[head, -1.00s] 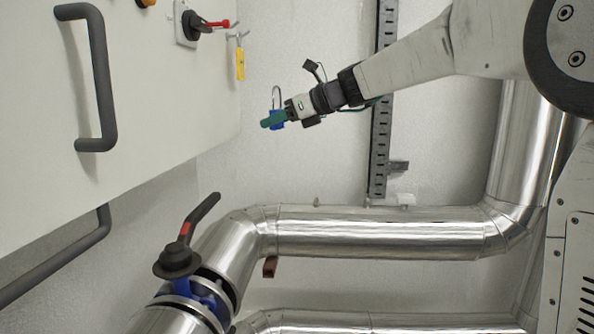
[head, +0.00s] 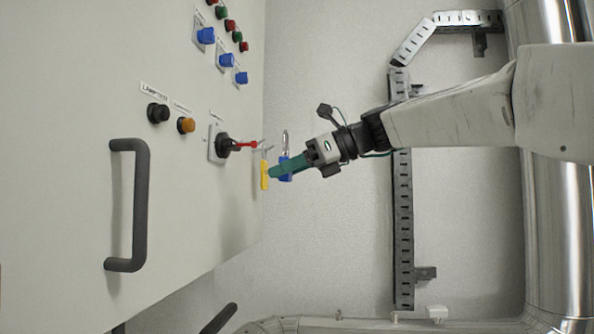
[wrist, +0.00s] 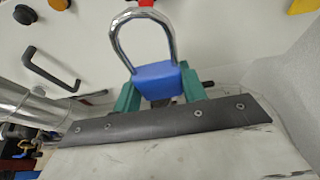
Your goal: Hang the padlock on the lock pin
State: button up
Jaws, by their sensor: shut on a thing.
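The padlock has a blue body (head: 286,168) and a silver shackle that points up. It also shows in the wrist view (wrist: 157,80), with the shackle loop towards the top. I cannot tell whether the shackle is latched. My gripper (head: 280,171) is shut on the padlock body, with its green fingers on either side in the wrist view (wrist: 161,92). A red pin (head: 247,144) sticks out from the black rotary switch (head: 224,146) on the panel, left of and above the gripper. In the wrist view a red part (wrist: 147,3) shows at the top edge, beyond the shackle.
A yellow tag (head: 264,174) hangs from a small hook at the panel edge, close left of the green fingers. The panel has a dark handle (head: 141,205) and several buttons. A perforated rail (head: 403,220) runs down the wall behind. Pipes lie below and right.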

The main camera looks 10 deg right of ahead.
jog(key=w+a+f, duration=0.1)
jog(key=w+a, duration=0.1)
jog(key=a, duration=0.5)
jog(key=shift+w+a, duration=0.35)
dwell(0.5)
jog(key=shift+f, duration=0.1)
dwell(0.4)
jog(key=o, duration=1.1)
